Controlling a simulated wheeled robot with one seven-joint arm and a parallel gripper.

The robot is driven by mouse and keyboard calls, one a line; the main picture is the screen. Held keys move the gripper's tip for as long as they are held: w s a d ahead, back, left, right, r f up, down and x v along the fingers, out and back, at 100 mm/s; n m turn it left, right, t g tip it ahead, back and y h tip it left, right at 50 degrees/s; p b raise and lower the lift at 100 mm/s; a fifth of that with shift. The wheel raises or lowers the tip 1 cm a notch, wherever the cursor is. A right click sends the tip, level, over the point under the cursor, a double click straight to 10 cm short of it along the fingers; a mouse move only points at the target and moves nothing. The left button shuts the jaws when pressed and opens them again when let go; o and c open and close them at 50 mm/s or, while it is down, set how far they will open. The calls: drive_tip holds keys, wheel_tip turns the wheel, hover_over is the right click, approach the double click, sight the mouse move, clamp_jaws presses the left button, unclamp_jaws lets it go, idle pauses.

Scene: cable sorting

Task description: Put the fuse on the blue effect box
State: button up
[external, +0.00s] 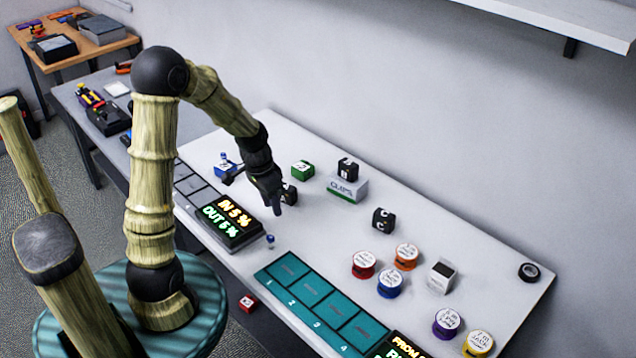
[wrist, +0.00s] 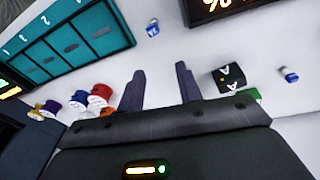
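A small blue piece with a pale band, which looks like a fuse (external: 270,242), stands on the white table in front of the display; it also shows in the wrist view (wrist: 152,29). The blue effect box (external: 223,171) is at the back left of the table, with a small blue-and-white cylinder (external: 223,156) on or just behind it. A blue-and-white thing (wrist: 288,75) at the right of the wrist view may be this box. My gripper (external: 277,212) hangs above the table beside a black box (external: 290,194). In the wrist view its fingers (wrist: 160,72) are apart and empty.
A display (external: 232,222) and a teal tray (external: 310,290) line the front edge. A green box (external: 303,170), a clips box (external: 346,188) and another black box (external: 383,220) stand behind. Several coloured spools (external: 389,285) are at the right. The middle is mostly clear.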

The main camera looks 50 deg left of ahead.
drive_tip(key=s+d+r+n+t+y, duration=0.1)
drive_tip(key=s+d+r, duration=0.1)
drive_tip(key=s+d, duration=0.5)
drive_tip(key=shift+s+d+n, duration=0.15)
drive_tip(key=shift+d+n, duration=0.15)
drive_tip(key=shift+d, duration=0.2)
